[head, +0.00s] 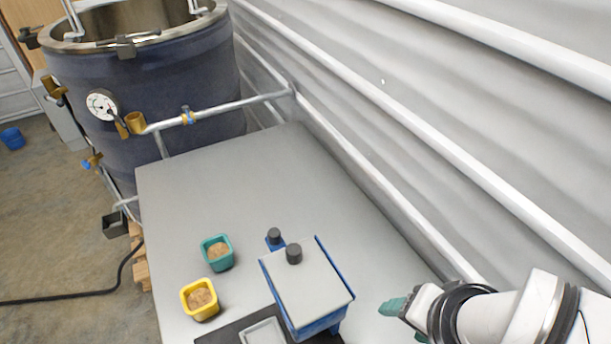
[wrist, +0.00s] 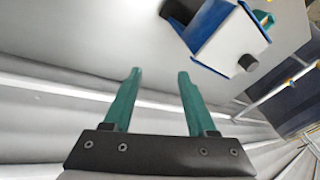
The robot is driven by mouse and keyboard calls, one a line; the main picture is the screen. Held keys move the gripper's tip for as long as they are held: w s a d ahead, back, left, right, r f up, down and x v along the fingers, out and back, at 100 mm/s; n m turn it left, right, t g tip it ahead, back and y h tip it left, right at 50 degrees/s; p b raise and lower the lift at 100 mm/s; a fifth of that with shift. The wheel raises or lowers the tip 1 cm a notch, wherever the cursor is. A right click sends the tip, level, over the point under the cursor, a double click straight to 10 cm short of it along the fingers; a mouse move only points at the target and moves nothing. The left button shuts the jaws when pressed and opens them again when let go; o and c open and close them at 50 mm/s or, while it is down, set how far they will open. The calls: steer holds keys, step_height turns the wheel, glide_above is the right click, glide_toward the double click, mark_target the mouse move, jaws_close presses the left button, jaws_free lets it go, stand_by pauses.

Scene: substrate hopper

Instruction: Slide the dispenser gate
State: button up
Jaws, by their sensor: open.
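The dispenser (head: 306,287) is a blue box with a pale grey lid, standing near the front of the grey table. A black knob (head: 294,253) sits on the lid, and a second dark knob (head: 274,236) stands on a blue part at its far side. I cannot tell which part is the gate. The dispenser also shows at the upper right of the wrist view (wrist: 215,40). My gripper (head: 398,312) is to the right of the dispenser, apart from it. In the wrist view its two green fingers (wrist: 159,75) are spread with nothing between them.
A teal cup (head: 218,252) and a yellow cup (head: 200,299), both with brown contents, stand left of the dispenser. A black mat with a grey tray (head: 262,332) lies in front. A corrugated wall (head: 420,120) runs along the right. The far table (head: 230,170) is clear.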

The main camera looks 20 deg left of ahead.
steer(key=w+a+r+n, duration=0.3)
steer(key=w+a+r, duration=0.1)
steer(key=w, duration=0.3)
steer(key=n+g+h, duration=0.2)
steer(key=n+g, duration=0.2)
steer(key=n, duration=0.6)
glide_above(274, 232)
steer(key=s+d, duration=0.2)
step_height(274, 232, down, 11)
steer(key=shift+f, duration=0.15)
steer(key=shift+w+a, duration=0.25)
steer(key=shift+a, duration=0.1)
steer(key=shift+w+a+f, duration=0.4)
steer(key=shift+w+a, duration=0.3)
steer(key=shift+f, duration=2.1)
steer(key=c, duration=0.9)
